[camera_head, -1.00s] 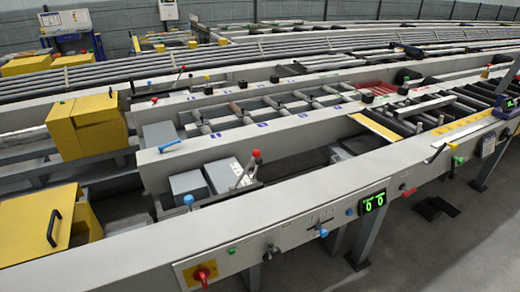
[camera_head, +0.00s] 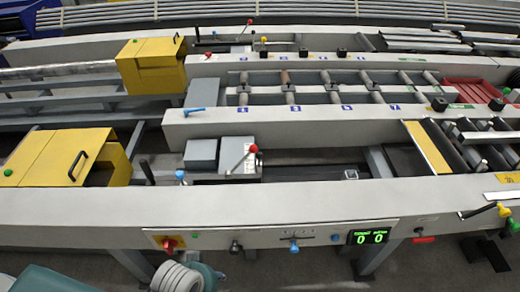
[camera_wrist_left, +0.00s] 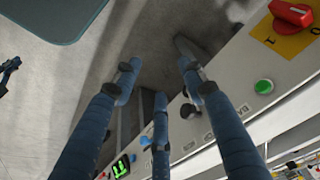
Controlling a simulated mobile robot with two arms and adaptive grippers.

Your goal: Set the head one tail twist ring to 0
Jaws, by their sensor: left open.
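A grey control panel (camera_head: 290,239) runs along the near beam in the head view. It carries a dark round knob (camera_head: 236,247), a blue lever (camera_head: 294,246) and a blue knob (camera_head: 336,237). I cannot tell which part is the head one tail twist ring. In the left wrist view, the dark knob (camera_wrist_left: 187,111) shows between the middle and right fingers in the picture. My left gripper (camera_wrist_left: 158,78) is open and empty, with three blue fingers spread, near the panel. My right gripper is not in view.
The panel also has a red rotary switch (camera_head: 169,244), a green button (camera_head: 195,235) and a green display (camera_head: 369,237) reading 0 0. A yellow box with a black handle (camera_head: 60,158) is at left. Black levers (camera_head: 478,211) stick out at right.

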